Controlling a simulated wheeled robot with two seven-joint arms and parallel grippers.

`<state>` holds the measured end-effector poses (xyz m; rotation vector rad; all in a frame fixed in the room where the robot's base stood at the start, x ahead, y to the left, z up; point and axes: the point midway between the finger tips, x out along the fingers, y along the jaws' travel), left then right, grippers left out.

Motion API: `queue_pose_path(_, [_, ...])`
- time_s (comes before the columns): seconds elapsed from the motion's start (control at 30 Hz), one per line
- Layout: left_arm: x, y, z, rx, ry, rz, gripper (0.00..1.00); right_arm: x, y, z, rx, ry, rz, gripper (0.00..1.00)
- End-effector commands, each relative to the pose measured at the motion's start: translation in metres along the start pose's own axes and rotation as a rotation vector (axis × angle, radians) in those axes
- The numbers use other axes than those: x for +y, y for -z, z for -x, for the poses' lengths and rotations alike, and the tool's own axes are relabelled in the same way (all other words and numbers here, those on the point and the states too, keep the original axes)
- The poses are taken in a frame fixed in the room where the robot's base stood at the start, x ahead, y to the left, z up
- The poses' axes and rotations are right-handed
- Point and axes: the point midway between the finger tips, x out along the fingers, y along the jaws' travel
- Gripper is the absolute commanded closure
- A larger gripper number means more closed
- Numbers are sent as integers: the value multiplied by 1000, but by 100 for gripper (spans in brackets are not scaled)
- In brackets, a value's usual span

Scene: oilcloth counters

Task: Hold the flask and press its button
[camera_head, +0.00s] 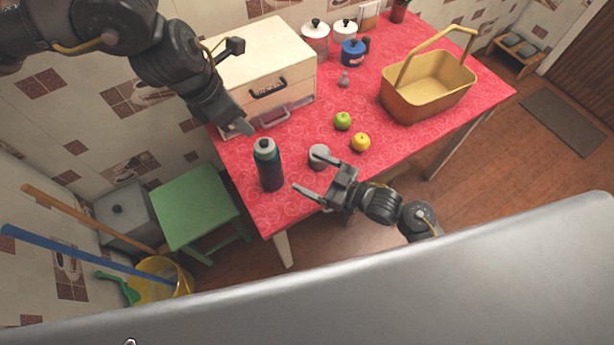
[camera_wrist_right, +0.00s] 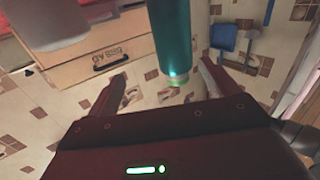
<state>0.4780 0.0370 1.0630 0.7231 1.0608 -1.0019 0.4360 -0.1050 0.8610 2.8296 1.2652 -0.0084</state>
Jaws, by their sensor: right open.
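The flask (camera_head: 268,168) is dark teal with a grey top and stands upright near the table's front left corner. In the right wrist view its teal body (camera_wrist_right: 168,40) shows beyond the gap between my fingers, with a bright ring at its lower visible end. I cannot make out the button. My right gripper (camera_head: 308,173) is open and empty, to the right of the flask and pointing towards it. It also shows in the right wrist view (camera_wrist_right: 163,86). My left gripper (camera_head: 242,128) hangs above and left of the flask, near the box; its finger gap is unclear.
A grey cup (camera_head: 319,155) stands close to my right gripper's upper finger. A cream box (camera_head: 268,62) with drawers is behind the flask. A green apple (camera_head: 342,121), a yellow fruit (camera_head: 360,142) and a yellow basket (camera_head: 428,92) are further right on the red cloth.

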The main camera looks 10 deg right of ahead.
Motion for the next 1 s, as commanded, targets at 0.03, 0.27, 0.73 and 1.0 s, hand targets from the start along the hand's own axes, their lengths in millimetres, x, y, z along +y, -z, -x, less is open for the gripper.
queue_pose_path(0.03, [0, 0, 0, 0, 0, 0, 64, -9, 1, -3, 9, 16, -15, 13])
queue_pose_path(0.27, [0, 0, 0, 0, 0, 0, 64, -22, 3, -7, 24, 40, -38, 13])
queue_pose_path(0.73, [0, 0, 0, 0, 0, 0, 64, -23, 5, -68, 25, 38, -38, 13])
queue_pose_path(1.0, [0, 0, 0, 0, 0, 0, 64, -25, 5, -104, 23, 38, -36, 13])
